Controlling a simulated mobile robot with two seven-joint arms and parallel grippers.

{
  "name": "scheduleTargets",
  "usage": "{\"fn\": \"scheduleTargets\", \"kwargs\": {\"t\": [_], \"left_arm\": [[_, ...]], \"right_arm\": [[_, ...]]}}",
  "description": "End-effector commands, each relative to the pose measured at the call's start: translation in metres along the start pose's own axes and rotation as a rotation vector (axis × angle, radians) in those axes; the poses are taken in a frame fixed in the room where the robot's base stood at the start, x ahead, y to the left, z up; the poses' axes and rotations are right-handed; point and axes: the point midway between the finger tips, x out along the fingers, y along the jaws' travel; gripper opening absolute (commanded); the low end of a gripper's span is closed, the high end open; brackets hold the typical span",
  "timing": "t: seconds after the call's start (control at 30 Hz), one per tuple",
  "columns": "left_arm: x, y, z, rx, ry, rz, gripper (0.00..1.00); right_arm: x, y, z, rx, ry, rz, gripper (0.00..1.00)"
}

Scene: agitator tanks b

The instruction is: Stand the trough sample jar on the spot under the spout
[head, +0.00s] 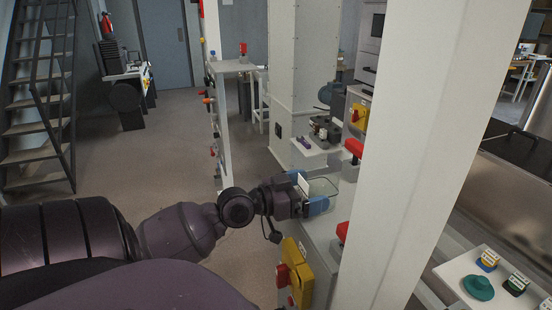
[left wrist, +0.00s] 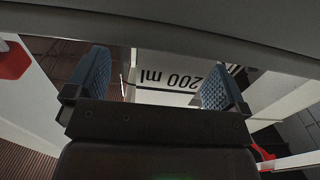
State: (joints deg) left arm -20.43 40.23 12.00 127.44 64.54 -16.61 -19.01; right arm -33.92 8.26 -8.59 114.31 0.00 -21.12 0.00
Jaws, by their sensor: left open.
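A clear jar (head: 325,187) with a pale label stands on a grey ledge beside the white column in the head view. In the left wrist view a white surface marked "200 ml" (left wrist: 180,82) shows upside down between the fingers. My left gripper (head: 309,191) is at the jar's near left side, with its blue pads apart; in the left wrist view the open gripper (left wrist: 155,85) has one pad on either side of the label. I cannot tell whether the pads touch it. The spout and the spot under it are not clearly seen. My right gripper is not in view.
A white column (head: 430,150) blocks much of the right side. A yellow box with a red switch (head: 297,275) is below my left gripper. A small shelf (head: 312,146) with fittings is behind the jar. The floor (head: 150,165) at left is clear.

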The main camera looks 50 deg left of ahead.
Motion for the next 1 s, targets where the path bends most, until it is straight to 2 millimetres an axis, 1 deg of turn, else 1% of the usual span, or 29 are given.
{"fn": "scheduleTargets", "kwargs": {"t": [0.03,0.2,0.5,0.8,1.0], "left_arm": [[-0.008,0.000,0.003,0.003,-0.005,0.000,1.00],[-0.029,0.000,0.003,0.003,-0.005,0.000,1.00],[-0.060,0.000,0.003,0.002,-0.006,0.001,1.00],[-0.083,-0.001,0.002,0.005,-0.005,-0.003,1.00],[-0.090,0.000,0.001,0.001,-0.002,0.000,1.00]], "right_arm": [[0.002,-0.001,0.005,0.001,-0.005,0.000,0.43],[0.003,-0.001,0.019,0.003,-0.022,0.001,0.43],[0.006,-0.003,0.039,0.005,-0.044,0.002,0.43],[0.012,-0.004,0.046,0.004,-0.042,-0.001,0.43],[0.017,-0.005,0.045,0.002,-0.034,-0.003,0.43]]}}
